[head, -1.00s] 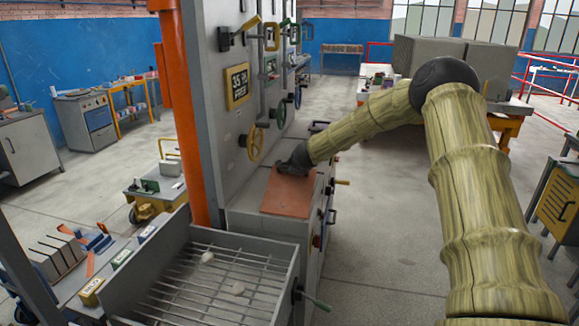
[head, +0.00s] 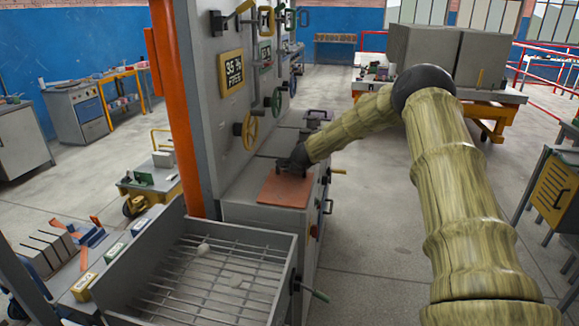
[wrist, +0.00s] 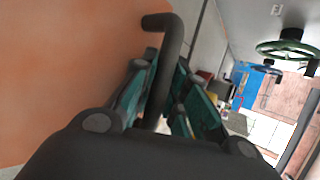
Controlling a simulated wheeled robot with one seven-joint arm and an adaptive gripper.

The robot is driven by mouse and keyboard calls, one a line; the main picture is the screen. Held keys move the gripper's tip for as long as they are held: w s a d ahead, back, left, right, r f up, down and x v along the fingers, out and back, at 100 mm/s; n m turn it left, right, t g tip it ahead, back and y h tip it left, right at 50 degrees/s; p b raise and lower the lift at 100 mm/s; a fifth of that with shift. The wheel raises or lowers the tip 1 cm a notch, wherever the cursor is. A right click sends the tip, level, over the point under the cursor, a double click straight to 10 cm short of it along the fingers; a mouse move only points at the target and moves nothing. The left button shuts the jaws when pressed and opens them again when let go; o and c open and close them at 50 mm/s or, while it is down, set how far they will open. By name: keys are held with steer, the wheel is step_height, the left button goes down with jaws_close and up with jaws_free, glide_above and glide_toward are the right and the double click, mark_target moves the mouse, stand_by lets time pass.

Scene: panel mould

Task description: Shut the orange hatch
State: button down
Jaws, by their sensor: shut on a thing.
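The orange hatch (head: 284,190) lies about flat on top of the grey cabinet in the head view. I cannot tell whether a small gap is left under it. My gripper (head: 292,166) is at its far edge, and the dark wrist covers that part. In the wrist view the hatch (wrist: 70,70) fills the left side as a plain orange surface. A dark bent handle (wrist: 172,65) runs between the teal-padded fingers of my gripper (wrist: 165,88), which is shut on it.
A grey tray with a wire grid (head: 210,275) stands in front of the cabinet. A tall panel with a yellow handwheel (head: 250,130) and a sign (head: 232,75) rises left of the hatch. Open floor (head: 370,240) lies to the right.

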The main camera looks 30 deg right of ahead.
steer(key=shift+w+d+f+b, duration=0.1)
steer(key=shift+f+b, duration=0.15)
steer(key=shift+f, duration=0.4)
steer(key=shift+w+d+f+b, duration=0.1)
steer(key=shift+f+b, duration=0.15)
steer(key=shift+f, duration=0.35)
steer(key=c, duration=1.4)
jaws_free()
steer(key=shift+s+a+r, duration=0.1)
steer(key=shift+s, duration=0.05)
steer(key=shift+r, duration=0.1)
steer(key=shift+s+r, duration=0.35)
steer(key=shift+r, duration=0.05)
steer(key=shift+v, duration=5.35)
